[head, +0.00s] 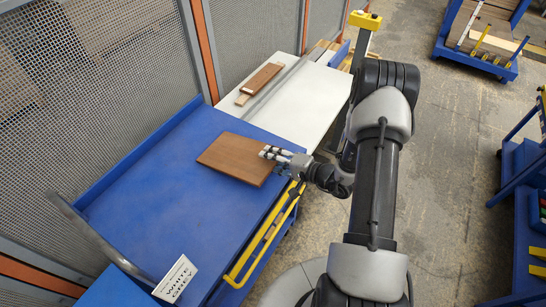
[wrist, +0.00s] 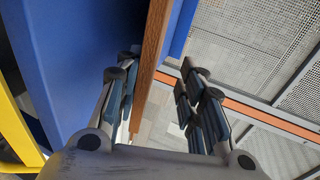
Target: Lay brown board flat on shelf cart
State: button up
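The brown board (head: 236,160) is level over the blue top of the shelf cart (head: 150,215), near its right edge and far end. I cannot tell whether its whole underside touches the cart. My gripper (head: 274,154) is at the board's right edge. In the wrist view the board (wrist: 152,55) shows edge-on between the fingers of my gripper (wrist: 160,100). The fingers are spread, with a clear gap between the board and the right-hand fingers. The left-hand fingers are close beside the board, and their contact is hidden.
A white table (head: 318,100) adjoins the cart's far end, with smaller brown boards (head: 262,78) on it. A yellow handle (head: 262,240) runs along the cart's right side. Mesh fencing (head: 100,70) borders the left.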

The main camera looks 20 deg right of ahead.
jog(key=g+h+p, duration=0.1)
jog(key=p, duration=0.1)
jog(key=r+g+h+p, duration=0.1)
jog(key=g+p, duration=0.1)
jog(key=g+h+p, duration=0.1)
jog(key=g+p, duration=0.1)
jog(key=shift+s+d+r, duration=0.15)
jog(key=shift+s+r, duration=0.05)
jog(key=shift+r, duration=0.05)
jog(key=g+h+p, duration=0.1)
jog(key=p, duration=0.1)
jog(key=shift+s+g+p, duration=0.15)
jog(key=shift+g+p, duration=0.15)
jog(key=shift+g, duration=0.1)
jog(key=shift+d, duration=0.1)
jog(key=shift+f, duration=0.15)
jog(key=shift+s+d, duration=0.1)
jog(key=shift+s+d+b, duration=0.2)
jog(key=shift+s+b, duration=0.1)
jog(key=shift+s+d+r+b, duration=0.3)
jog(key=shift+s, duration=0.15)
jog(key=shift+s+d+r+b, duration=0.25)
jog(key=shift+s+r, duration=0.05)
jog(key=shift+s, duration=0.15)
jog(key=shift+o, duration=0.5)
